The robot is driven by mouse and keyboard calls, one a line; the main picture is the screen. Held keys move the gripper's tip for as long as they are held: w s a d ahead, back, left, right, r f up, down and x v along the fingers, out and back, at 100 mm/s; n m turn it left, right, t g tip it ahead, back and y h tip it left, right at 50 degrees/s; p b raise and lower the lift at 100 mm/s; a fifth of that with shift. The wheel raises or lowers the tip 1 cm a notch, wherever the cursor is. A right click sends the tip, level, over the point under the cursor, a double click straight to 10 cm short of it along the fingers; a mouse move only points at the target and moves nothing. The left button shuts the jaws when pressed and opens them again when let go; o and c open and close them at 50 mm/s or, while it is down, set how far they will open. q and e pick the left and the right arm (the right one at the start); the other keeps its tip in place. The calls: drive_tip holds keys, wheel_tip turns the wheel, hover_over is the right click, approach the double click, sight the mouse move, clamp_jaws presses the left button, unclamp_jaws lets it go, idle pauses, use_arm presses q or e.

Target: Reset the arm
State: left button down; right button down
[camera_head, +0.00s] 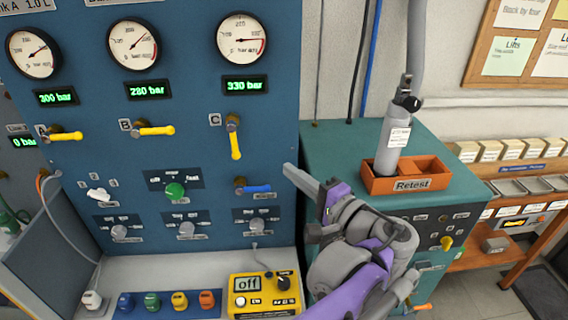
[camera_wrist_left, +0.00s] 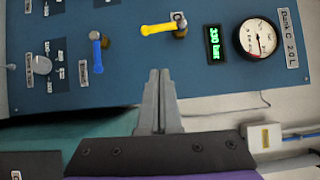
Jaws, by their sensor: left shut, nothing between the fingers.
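My left gripper (camera_head: 290,171) is in front of the right edge of the blue panel (camera_head: 200,90), its fingers pointing up and left. In the left wrist view its fingers (camera_wrist_left: 160,74) are together and empty. They appear apart from the blue lever (camera_head: 254,189) and the yellow valve handle C (camera_head: 235,140). The wrist view shows the blue lever (camera_wrist_left: 97,48) and the yellow handle (camera_wrist_left: 160,28) beyond the fingertips. Handle C hangs down; handles A (camera_head: 65,136) and B (camera_head: 155,131) lie level. My right gripper is not in view.
Three gauges top the panel; the right one (camera_head: 242,39) reads 330 bar on its display. A yellow box (camera_head: 262,290) showing "off" sits on the ledge below. A grey cylinder (camera_head: 394,140) stands in an orange "Retest" tray (camera_head: 428,178) on the green cabinet (camera_head: 335,150).

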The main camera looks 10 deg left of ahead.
use_arm(q)
drive_tip(key=s+a+f+n+g+h, duration=0.1)
drive_tip(key=s+a+f+g+h, duration=0.25)
drive_tip(key=a+f, duration=0.35)
drive_tip(key=s+a+f+n+g+h, duration=0.1)
drive_tip(key=s+a+f+g+h, duration=0.1)
drive_tip(key=s+a+f, duration=0.45)
drive_tip(key=s+d+f+n+h, duration=0.3)
drive_tip(key=s+f+n+h, duration=0.3)
drive_tip(key=s+f, duration=0.5)
wheel_tip(320, 180, down, 6)
drive_tip(key=shift+s+d+r+g+h, duration=0.2)
drive_tip(key=shift+g+h, duration=0.15)
drive_tip(key=shift+h, duration=0.9)
drive_tip(key=shift+a, duration=0.15)
